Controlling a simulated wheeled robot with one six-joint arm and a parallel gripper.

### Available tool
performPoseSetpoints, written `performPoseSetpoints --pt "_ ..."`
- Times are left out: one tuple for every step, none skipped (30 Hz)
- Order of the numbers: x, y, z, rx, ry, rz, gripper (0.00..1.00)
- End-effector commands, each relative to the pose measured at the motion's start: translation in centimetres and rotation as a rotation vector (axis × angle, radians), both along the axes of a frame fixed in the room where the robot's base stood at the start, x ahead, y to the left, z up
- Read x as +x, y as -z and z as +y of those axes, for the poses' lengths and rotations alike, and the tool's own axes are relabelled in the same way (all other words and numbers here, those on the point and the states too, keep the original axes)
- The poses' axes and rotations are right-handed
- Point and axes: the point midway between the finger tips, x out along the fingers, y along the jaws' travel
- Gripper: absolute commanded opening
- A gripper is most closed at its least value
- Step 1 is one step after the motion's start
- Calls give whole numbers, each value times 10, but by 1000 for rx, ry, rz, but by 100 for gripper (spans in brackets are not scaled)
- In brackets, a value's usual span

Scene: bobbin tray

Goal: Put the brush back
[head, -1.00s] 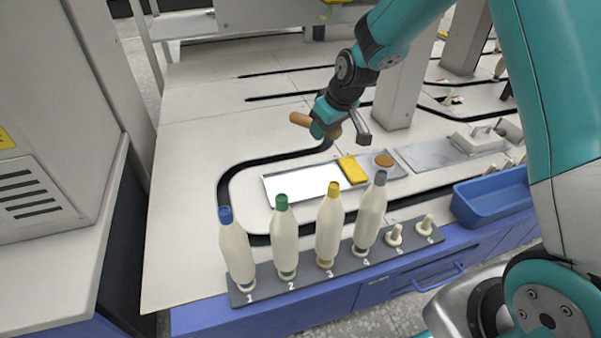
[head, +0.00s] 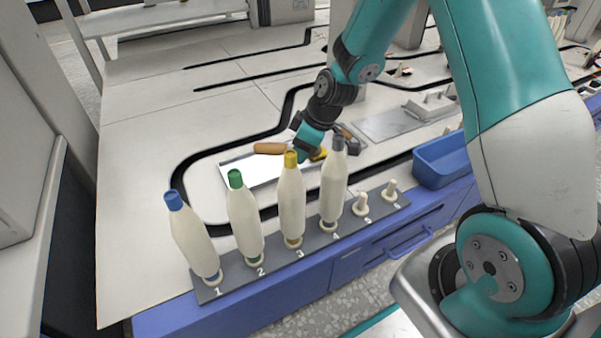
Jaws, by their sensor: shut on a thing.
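The brush (head: 270,148) shows as a wooden handle sticking out to the left of my gripper (head: 325,143). My gripper is shut on the brush and points down low over the right part of the shallow metal tray (head: 228,161). The brush lies roughly level; its far end is mostly hidden by the gripper, and I cannot tell whether it touches the tray.
Pegs 5 and 6 are bare. A blue bin (head: 440,160) stands right. Table left of the tray is clear.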

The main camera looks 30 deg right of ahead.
Motion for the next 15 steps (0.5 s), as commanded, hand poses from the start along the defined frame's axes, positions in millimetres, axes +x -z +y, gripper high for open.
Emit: performPoseSetpoints --pt "0 6 0 0 0 -1 14" --pt "0 8 0 0 0 -1 14" --pt "0 9 0 -1 0 -1 14" --pt "0 11 0 0 0 0 14" --pt "0 14 0 0 0 0 14" --pt "0 19 0 -1 0 1 14" --pt "0 23 0 0 1 2 14" --pt "0 29 0 0 1 1 14" --pt "0 36 0 0 1 0 14" --pt "0 41 0 0 1 0 14" --pt "0 46 0 0 1 2 14" --pt "0 50 0 0 1 2 14" --pt "0 52 0 0 1 0 14" --pt "0 52 0 -1 0 -1 14" --pt "1 51 0 0 0 -1 14"
